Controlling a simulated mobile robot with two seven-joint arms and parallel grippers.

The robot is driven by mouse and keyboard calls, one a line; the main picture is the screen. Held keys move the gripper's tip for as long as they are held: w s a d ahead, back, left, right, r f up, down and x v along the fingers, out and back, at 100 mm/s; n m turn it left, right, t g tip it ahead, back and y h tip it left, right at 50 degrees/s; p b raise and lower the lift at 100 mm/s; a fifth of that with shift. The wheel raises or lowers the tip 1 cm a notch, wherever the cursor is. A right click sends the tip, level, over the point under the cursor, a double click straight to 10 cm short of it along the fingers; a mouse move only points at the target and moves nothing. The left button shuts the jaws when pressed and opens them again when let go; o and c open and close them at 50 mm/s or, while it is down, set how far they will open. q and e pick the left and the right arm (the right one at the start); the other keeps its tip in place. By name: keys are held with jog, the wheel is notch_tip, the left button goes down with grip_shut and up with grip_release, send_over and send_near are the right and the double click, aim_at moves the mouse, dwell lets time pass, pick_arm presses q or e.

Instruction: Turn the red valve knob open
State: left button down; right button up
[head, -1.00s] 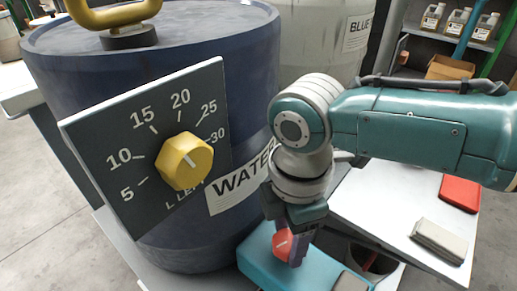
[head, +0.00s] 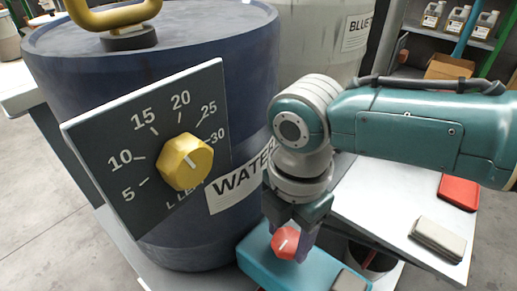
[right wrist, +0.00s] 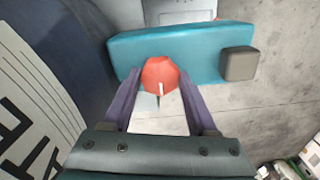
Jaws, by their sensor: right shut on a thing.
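The red valve knob (head: 284,243) sits on a teal block (head: 258,262) at the lower middle of the head view. The knob also shows in the right wrist view (right wrist: 160,75), with a short white pointer mark on its face, aimed down in that picture. My right gripper (head: 288,240) comes down from above and is shut on the knob. Its two purple fingers stand on either side of it in the right wrist view (right wrist: 160,98). My left gripper is not in view.
A blue drum (head: 225,80) labelled WATER stands left of my right arm. It carries a dial plate (head: 110,125) with a yellow knob (head: 186,161). A grey block (head: 437,239) and a red object (head: 459,191) lie on the white surface (head: 375,205) at right.

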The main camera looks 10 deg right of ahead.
aim_at(287, 239)
jog(key=o, duration=1.4)
notch_tip(287, 239, up, 10)
jog(key=p, duration=0.4)
jog(key=shift+p, duration=0.4)
jog(key=shift+a, duration=0.1)
